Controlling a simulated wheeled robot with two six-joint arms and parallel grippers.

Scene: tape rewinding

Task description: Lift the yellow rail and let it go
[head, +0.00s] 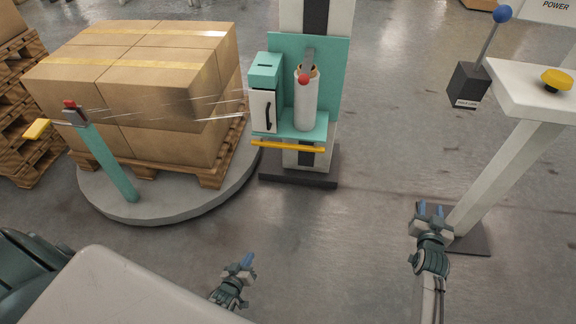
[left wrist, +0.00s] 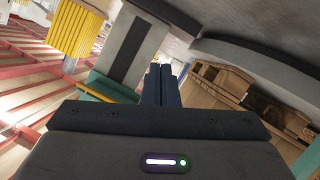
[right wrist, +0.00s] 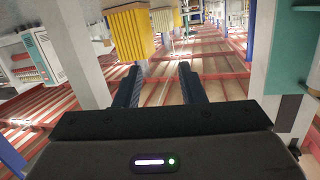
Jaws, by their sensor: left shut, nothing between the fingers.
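The yellow rail (head: 288,147) is a thin horizontal bar along the lower front edge of the teal carriage (head: 303,125) on the mast. The carriage holds a white film roll (head: 306,100). The rail also appears as a short yellow strip in the left wrist view (left wrist: 95,93). My left gripper (head: 248,260) is shut and empty, low in front of the carriage and well apart from the rail; its fingers meet in the left wrist view (left wrist: 162,84). My right gripper (head: 431,210) is open and empty, right of the rail and apart from it; its fingers stand apart in the right wrist view (right wrist: 160,84).
Wrapped cartons (head: 150,95) stand on a pallet on a round turntable (head: 170,208) at left. A teal post (head: 110,163) with a clamp stands before them. At right are a white control stand (head: 512,165), a blue-knobbed lever (head: 490,40) and a yellow button (head: 556,80). Floor ahead is clear.

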